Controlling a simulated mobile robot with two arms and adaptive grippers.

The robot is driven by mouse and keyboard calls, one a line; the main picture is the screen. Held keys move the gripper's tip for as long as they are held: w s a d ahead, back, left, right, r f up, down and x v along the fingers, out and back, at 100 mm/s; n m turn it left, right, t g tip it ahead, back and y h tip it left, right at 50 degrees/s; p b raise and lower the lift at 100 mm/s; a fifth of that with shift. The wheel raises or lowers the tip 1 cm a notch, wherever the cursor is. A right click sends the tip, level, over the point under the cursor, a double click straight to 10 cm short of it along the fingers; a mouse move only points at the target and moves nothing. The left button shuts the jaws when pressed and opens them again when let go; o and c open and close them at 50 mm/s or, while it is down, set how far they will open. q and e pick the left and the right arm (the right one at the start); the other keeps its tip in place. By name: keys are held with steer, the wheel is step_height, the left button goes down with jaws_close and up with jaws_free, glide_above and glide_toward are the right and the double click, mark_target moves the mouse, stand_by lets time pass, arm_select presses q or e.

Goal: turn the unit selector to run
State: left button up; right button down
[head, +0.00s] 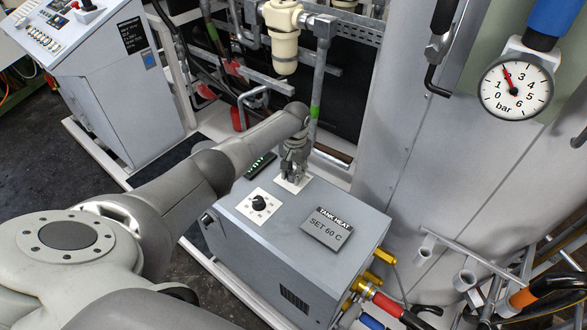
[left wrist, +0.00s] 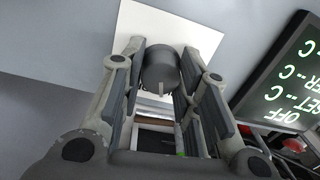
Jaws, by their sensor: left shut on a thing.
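The unit selector is a dark round knob (left wrist: 160,68) on a white plate (left wrist: 200,35), with a light pointer mark toward the bottom of the left wrist view. My left gripper (head: 292,172) stands over it on top of the grey TANK HEAT unit (head: 285,235). In the left wrist view the gripper (left wrist: 160,85) is shut on the knob, fingers on both sides. The display (left wrist: 290,85) beside it reads OFF with blank temperature values. In the head view the gripper hides the knob, and the plate's lettering is unreadable. My right gripper is not in view.
A second black knob (head: 259,203) on a white dial plate sits close by on the unit. A SET 60 C sign (head: 327,228) is to its right. A large tank (head: 420,140) with a pressure gauge (head: 515,91) stands behind right. A control desk (head: 110,90) is back left.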

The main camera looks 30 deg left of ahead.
mark_target(295, 173)
arm_select(q)
steer(key=shift+n+p, duration=0.35)
steer(key=shift+n, duration=0.65)
steer(key=o, duration=1)
steer(key=shift+r, duration=0.15)
step_height(295, 173, up, 12)
steer(key=shift+w+d+f, duration=0.1)
steer(key=shift+d, duration=0.05)
steer(key=shift+f, duration=0.1)
